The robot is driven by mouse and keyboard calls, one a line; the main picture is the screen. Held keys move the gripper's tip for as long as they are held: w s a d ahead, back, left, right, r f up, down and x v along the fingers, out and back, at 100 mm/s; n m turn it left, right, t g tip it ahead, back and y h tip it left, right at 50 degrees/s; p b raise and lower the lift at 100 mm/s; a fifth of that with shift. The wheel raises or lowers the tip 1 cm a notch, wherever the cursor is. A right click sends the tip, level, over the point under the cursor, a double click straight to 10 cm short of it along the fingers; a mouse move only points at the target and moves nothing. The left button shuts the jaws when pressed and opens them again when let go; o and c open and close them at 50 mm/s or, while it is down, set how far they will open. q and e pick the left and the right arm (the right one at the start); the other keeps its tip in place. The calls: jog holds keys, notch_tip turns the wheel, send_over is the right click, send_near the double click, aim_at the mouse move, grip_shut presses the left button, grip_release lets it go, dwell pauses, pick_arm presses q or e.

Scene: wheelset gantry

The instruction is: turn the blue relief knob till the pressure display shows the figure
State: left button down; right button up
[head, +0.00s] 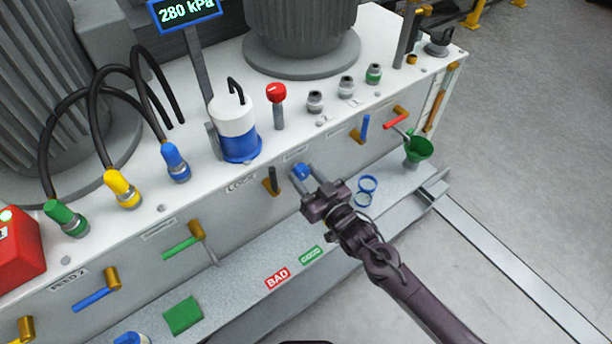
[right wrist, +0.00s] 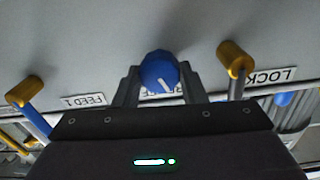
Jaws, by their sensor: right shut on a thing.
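The blue relief knob (head: 301,171) sits on the front face of the white cabinet. In the right wrist view the knob (right wrist: 160,73) shows a white pointer line. My right gripper (head: 304,176) is shut on the knob, one finger on each side; it also shows in the right wrist view (right wrist: 160,82). The pressure display (head: 186,11) stands on a post at the top left and reads 280 kPa. The label by the knob is partly hidden by the gripper. My left gripper is not in view.
A lever marked LOCK (right wrist: 236,62) and a blue lever marked FEED 1 (right wrist: 32,95) flank the knob. A green funnel (head: 418,149) is to the right.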

jog(key=o, duration=0.5)
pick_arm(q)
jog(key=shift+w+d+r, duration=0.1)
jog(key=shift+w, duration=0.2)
pick_arm(e)
jog(key=o, duration=0.5)
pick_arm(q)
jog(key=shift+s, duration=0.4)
pick_arm(e)
jog(key=v, duration=0.7)
jog(key=shift+s+d, duration=0.2)
jog(key=shift+s, duration=0.2)
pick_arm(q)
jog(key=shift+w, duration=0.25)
